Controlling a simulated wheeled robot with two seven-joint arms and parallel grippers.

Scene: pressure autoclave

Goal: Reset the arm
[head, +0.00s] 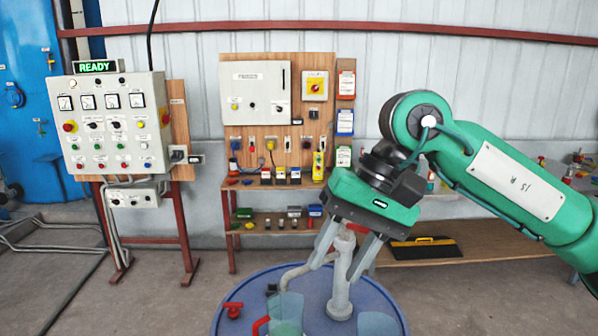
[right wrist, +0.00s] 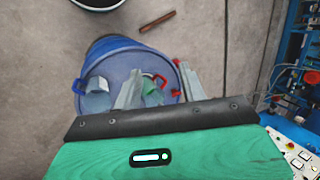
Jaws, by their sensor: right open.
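My right gripper (head: 340,262) reaches in from the right on a green arm and hangs above a blue drum (head: 250,290). Its two grey fingers are apart, with nothing held between them. A grey pipe (head: 341,290) rises from the drum top behind the fingers. In the right wrist view the gripper (right wrist: 160,85) points down at the drum (right wrist: 118,52), and its fingers hide part of the drum top. My left gripper is not in either view.
A control cabinet (head: 112,120) with a lit READY sign (head: 95,66) stands at the left. A wooden panel (head: 290,120) with switches hangs behind shelves of small parts. Red valve handles (head: 233,309) sit on the drum.

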